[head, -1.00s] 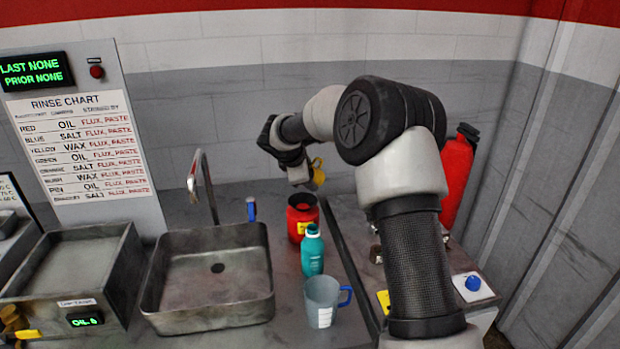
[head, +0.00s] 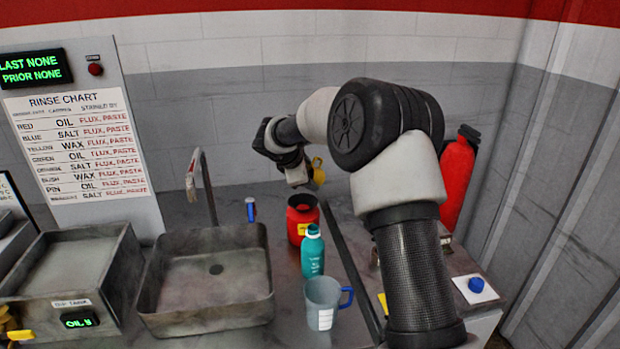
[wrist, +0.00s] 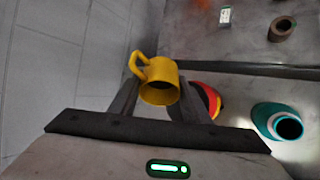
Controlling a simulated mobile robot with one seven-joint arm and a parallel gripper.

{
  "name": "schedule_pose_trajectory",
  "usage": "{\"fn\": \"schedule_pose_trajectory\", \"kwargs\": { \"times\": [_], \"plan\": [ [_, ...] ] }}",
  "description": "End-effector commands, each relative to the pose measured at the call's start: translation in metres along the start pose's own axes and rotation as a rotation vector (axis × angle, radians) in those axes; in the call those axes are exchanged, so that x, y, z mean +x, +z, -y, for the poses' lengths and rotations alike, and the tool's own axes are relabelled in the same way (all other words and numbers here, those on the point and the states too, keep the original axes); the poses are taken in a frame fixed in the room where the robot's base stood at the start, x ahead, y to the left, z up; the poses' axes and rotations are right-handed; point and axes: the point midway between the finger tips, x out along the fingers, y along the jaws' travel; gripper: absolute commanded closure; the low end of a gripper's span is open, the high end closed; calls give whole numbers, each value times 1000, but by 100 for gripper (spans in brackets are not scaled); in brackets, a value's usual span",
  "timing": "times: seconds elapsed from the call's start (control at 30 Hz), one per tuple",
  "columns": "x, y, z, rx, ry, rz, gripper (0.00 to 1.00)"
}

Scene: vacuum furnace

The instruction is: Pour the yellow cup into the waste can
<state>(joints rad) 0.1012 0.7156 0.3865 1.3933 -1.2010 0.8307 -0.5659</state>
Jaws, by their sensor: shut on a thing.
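The yellow cup (head: 318,173) is held in the air, above and slightly to the right of the red can. It also shows in the wrist view (wrist: 158,88), with its handle toward the upper left and its dark mouth partly showing. My gripper (head: 305,177) is shut on the cup, with a finger on either side in the wrist view (wrist: 157,104). The red can with a yellow label and a dark open top (head: 302,224), apparently the waste can, stands on the counter. In the wrist view the can (wrist: 210,98) is partly hidden behind a finger. The cup's contents cannot be seen.
A teal bottle (head: 313,254) stands just in front of the can, and a clear blue-handled jug (head: 323,302) stands nearer. A sink (head: 160,300) with a tap (head: 205,185) is at left. A red extinguisher-like cylinder (head: 458,180) stands at right behind my arm.

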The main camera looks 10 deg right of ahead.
Motion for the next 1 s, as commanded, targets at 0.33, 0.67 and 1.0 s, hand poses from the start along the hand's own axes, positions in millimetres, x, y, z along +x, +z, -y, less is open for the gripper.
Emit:
{"fn": "schedule_pose_trajectory", "kwargs": {
  "times": [0.33, 0.67, 1.0],
  "plan": [
    [0, -1, 0, -7, 16, 15, 86],
    [-1, -1, 0, -14, 29, 30, 86],
    [-1, -1, 0, -19, 43, 46, 86]
  ]
}}
